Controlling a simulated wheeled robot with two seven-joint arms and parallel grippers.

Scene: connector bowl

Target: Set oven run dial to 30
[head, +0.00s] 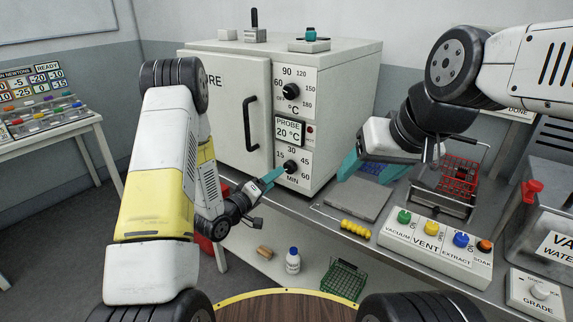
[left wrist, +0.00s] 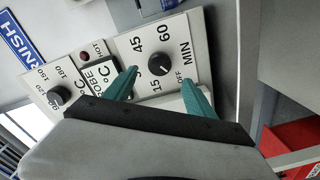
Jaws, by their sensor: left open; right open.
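The oven run dial (head: 291,166) is a black knob on a white MIN plate, low on the oven front. In the left wrist view the run dial (left wrist: 159,67) shows with 15, 45, 60 and OFF around it; 30 is hidden, apparently by a finger. A small light mark on the knob seems to face OFF. My left gripper (head: 268,182) is open just in front of the dial. In the left wrist view its teal fingers (left wrist: 158,92) sit either side below the knob, apart from it as far as I can tell. My right gripper (head: 366,168) is open and empty, right of the oven.
The temperature dial (head: 291,91) and the probe display (head: 289,131), reading 20 °C, are above. The oven door handle (head: 251,124) stands out to the left. A button box (head: 435,246), red rack (head: 459,179) and yellow beaded item (head: 355,228) are on the bench right.

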